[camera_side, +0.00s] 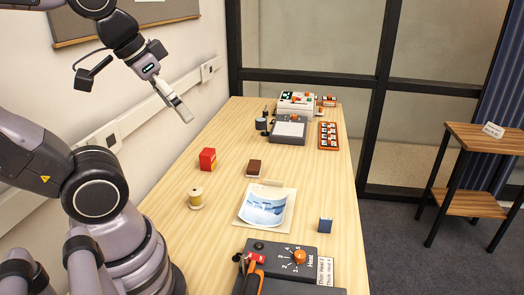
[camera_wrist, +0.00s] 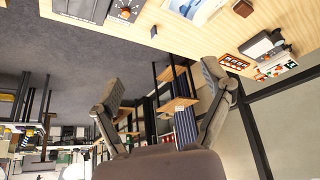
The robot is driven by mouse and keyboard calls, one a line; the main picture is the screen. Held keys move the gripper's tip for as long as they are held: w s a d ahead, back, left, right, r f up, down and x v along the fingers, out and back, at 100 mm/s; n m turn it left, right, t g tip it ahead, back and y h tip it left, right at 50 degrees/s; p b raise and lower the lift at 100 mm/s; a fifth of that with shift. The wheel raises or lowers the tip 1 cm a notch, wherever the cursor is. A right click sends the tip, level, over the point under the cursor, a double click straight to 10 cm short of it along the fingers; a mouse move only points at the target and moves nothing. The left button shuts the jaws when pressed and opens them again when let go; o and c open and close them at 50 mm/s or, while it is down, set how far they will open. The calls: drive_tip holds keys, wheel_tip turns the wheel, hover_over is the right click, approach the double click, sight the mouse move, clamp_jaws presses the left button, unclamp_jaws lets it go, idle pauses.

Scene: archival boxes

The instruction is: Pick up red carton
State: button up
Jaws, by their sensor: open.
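The red carton (camera_side: 207,159) is a small red box with a bit of yellow on it. It stands upright on the left part of the wooden table (camera_side: 180,215) in the side view. My gripper (camera_side: 185,116) is up in the air above the table's left edge, beyond and higher than the carton, and holds nothing. In the wrist view my gripper (camera_wrist: 165,85) shows two fingers spread wide apart with nothing between them. The carton cannot be made out in the wrist view.
A thread spool (camera_side: 196,198) stands near the carton, and a brown box (camera_side: 254,168) lies to its right. A printed sheet (camera_side: 266,206), a small blue box (camera_side: 325,225) and a dial unit (camera_side: 285,260) are nearer. Devices (camera_side: 288,131) sit at the far end.

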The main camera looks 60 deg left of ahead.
drive_tip(key=w+a+f+n+t+y, duration=0.1)
drive_tip(key=w+a+f, duration=0.1)
drive_tip(key=w+a, duration=0.35)
drive_tip(key=w+a+f+n+t+y, duration=0.1)
drive_tip(key=w+a, duration=0.1)
drive_tip(key=w, duration=0.6)
drive_tip(key=w+a+f+n+t+y, duration=0.1)
drive_tip(key=w+a+f+n+y, duration=0.1)
drive_tip(key=w+a+f, duration=0.75)
drive_tip(key=n+t+y, duration=0.2)
drive_tip(key=n+y, duration=0.3)
drive_tip(key=y, duration=0.1)
approach(204, 155)
drive_tip(key=x, duration=0.6)
drive_tip(key=shift+w+a+r, duration=0.2)
drive_tip(key=shift+w, duration=0.05)
drive_tip(key=x, duration=0.5)
drive_tip(key=shift+w+a+f, duration=0.15)
drive_tip(key=shift+f, duration=0.2)
